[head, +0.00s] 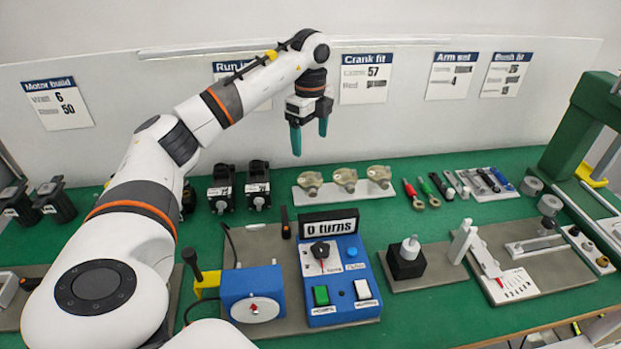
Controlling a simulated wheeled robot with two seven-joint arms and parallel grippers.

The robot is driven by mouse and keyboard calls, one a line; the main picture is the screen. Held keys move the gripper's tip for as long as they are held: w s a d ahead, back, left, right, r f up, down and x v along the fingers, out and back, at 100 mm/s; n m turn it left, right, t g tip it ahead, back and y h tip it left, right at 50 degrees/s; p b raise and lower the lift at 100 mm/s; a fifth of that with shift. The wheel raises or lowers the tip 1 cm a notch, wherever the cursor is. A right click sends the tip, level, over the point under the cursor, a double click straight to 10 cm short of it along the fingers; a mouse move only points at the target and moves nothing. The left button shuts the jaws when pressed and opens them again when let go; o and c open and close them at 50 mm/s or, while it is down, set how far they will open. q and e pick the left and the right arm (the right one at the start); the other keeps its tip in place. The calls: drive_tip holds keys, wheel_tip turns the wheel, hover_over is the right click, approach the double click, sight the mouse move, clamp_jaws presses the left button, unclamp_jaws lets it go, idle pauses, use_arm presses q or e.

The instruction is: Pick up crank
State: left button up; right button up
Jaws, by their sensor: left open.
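Three beige, crank-like parts sit in a row on a white rack (345,193) on the green bench: a left one (310,182), a middle one (346,179) and a right one (379,175). I cannot tell which of them, if any, is the crank. My left gripper (310,142) hangs with its green fingers pointing down, open and empty. In the picture it is above the left end of the rack, apart from the parts. My right gripper is not in view.
A blue control box (338,280) reading "0 turns" is in front. A green press frame (585,125) rises at the right. A white panel with signs is behind.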

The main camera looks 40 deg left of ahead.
sight(309, 178)
use_arm(q)
wheel_tip(309, 178, down, 12)
drive_tip(key=shift+a+r, duration=0.15)
idle(0.4)
drive_tip(key=shift+c, duration=0.4)
drive_tip(key=c, duration=1.1)
